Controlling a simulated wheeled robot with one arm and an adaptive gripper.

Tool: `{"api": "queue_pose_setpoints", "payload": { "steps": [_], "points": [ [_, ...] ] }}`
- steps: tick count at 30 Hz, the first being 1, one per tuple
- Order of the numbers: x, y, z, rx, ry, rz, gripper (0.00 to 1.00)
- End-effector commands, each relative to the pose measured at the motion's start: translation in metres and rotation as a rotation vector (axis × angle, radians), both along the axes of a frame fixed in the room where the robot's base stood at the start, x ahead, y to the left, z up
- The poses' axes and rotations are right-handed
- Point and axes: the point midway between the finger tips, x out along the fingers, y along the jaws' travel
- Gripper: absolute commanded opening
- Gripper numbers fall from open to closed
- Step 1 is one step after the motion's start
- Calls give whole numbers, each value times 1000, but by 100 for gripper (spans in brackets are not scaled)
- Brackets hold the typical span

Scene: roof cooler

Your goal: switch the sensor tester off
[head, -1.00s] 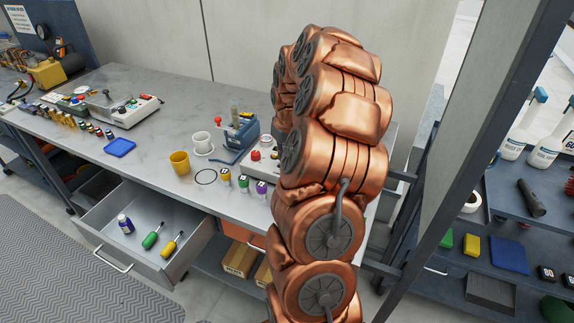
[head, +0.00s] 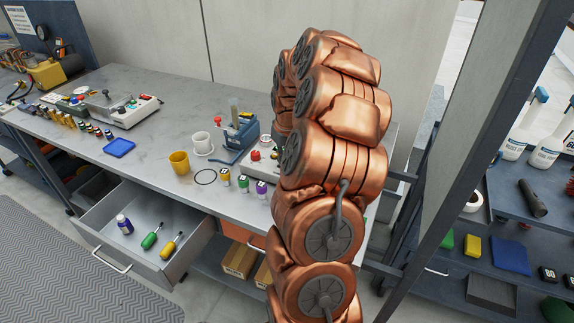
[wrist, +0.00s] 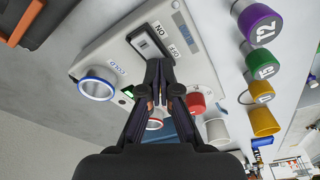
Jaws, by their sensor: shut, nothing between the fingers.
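The sensor tester appears to be the light grey box (wrist: 100,62) in the wrist view. It has a dark rocker switch (wrist: 150,42) marked ON and OFF, a blue-ringed socket (wrist: 97,86) labelled COLD, a red-ringed socket (wrist: 155,122) and a small lit green spot. In the head view, the box (head: 262,168) shows only in part beside my arm. My gripper (wrist: 159,68) is shut and empty, its tips at the switch's edge. Whether they touch it, I cannot tell. The head view hides my gripper behind my arm.
Capped bottles in purple (wrist: 261,25), green and yellow stand near the box. A yellow cup (head: 180,163), a white mug (head: 201,143) and a blue device (head: 240,132) are on the bench. An open drawer (head: 185,248) juts out in front. A post stands right of my arm.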

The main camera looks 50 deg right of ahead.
Motion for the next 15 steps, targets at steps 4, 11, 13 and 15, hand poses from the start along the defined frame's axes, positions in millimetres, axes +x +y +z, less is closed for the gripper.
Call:
{"api": "queue_pose_setpoints", "payload": {
  "steps": [4,11,13,15],
  "points": [
    [0,0,-3,0,1,0,0],
    [0,0,0,0,0,0,0],
    [0,0,3,-1,-1,0,0],
    [1,-1,8,-1,-2,0,0]
  ]
}}
